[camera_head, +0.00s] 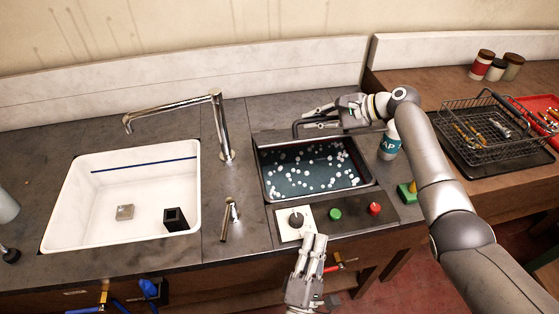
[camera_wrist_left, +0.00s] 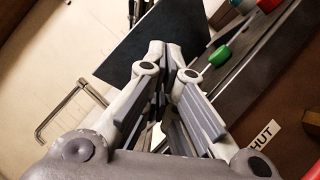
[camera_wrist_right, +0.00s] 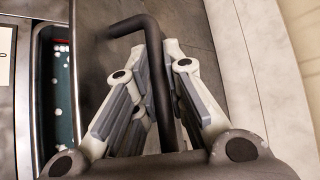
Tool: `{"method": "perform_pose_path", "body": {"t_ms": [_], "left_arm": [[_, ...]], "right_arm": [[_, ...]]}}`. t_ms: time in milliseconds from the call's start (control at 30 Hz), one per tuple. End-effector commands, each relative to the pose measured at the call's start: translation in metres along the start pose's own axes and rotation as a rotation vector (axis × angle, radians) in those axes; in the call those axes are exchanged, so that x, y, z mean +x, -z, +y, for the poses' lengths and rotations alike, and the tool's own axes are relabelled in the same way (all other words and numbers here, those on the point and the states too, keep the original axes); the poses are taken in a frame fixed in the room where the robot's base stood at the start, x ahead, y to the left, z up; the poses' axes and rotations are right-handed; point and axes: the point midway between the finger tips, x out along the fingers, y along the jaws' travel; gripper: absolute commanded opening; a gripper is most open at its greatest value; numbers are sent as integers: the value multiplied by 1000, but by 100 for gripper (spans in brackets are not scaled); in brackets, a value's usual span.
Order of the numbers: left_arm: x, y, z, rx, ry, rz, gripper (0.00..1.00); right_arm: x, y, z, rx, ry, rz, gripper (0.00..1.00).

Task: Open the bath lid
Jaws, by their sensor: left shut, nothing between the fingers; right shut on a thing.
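The bath (camera_head: 272,190) is a dark rectangular tank set in the worktop, its liquid and white bubbles uncovered. The dark lid (camera_head: 285,136) stands raised at the bath's back edge; it also shows beside the bath in the right wrist view (camera_wrist_right: 98,60). My right gripper (camera_head: 318,114) is shut on the lid's black bar handle (camera_wrist_right: 158,85), above the back of the bath. My left gripper (camera_head: 313,240) is shut and empty in front of the control panel, close to the dial plate (camera_head: 286,233). Part of the handle is hidden by the right fingers.
A green button (camera_head: 335,214) and a red button (camera_head: 374,208) sit right of the dial. A white sink (camera_head: 75,225) with a tall tap (camera_head: 222,125) is left. A wire basket (camera_head: 490,130) stands far right.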

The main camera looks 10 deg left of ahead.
Motion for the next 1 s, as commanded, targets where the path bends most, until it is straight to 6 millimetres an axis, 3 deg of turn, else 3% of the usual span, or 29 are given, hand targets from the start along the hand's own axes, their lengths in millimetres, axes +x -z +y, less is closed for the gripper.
{"method": "perform_pose_path", "body": {"t_ms": [200, 400, 667, 1000], "left_arm": [[37, 30, 36, -525, -138, 250, 0], [50, 47, 49, -852, -237, 384, 0], [60, 57, 52, -975, -278, 431, 0], [119, 87, 55, -971, -277, 428, 0]], "right_arm": [[0, 0, 0, 0, 2, 0, 0], [0, 0, 0, 0, 2, 0, 0], [0, 0, 0, 0, 2, 1, 0], [0, 0, -1, 0, 2, 1, 0]]}}
